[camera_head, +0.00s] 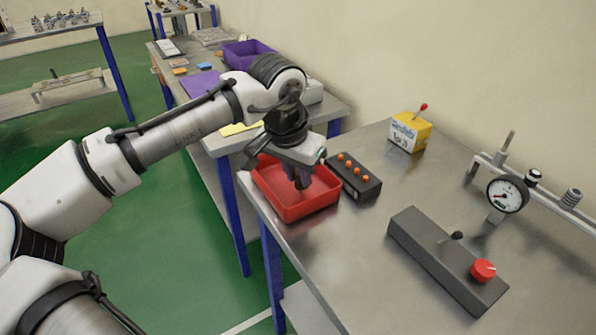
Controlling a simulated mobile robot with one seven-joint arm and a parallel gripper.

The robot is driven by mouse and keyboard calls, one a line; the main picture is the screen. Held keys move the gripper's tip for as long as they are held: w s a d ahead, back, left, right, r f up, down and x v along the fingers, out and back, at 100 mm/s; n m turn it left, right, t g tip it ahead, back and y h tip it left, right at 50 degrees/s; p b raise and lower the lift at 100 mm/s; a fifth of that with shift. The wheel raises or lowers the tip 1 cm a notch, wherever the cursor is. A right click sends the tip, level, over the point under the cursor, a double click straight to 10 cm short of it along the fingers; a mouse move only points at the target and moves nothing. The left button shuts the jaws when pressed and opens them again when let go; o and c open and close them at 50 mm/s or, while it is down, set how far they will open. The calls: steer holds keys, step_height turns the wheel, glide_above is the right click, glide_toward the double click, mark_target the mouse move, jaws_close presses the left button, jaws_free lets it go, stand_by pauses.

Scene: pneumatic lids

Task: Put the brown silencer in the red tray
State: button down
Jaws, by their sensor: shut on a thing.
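The red tray (288,211) lies on the metal workbench near its left edge. My gripper (299,183) points down over the tray, with its fingertips low, inside the tray's outline in this view. It is shut on a small brown thing, which looks like the brown silencer (298,185). The fingers hide much of it, and I cannot tell whether it touches the tray floor.
A black block with several orange knobs (361,182) stands close to the tray's right side. A yellow box (409,132), a dark block with a red knob (444,262) and a gauge (507,194) stand farther right. Bare bench (365,230) lies between.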

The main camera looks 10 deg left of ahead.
steer(key=c, duration=1.3)
jaws_free()
steer(key=shift+f, duration=0.1)
steer(key=shift+o, duration=0.2)
steer(key=v, duration=1.2)
steer(key=shift+b, duration=0.3)
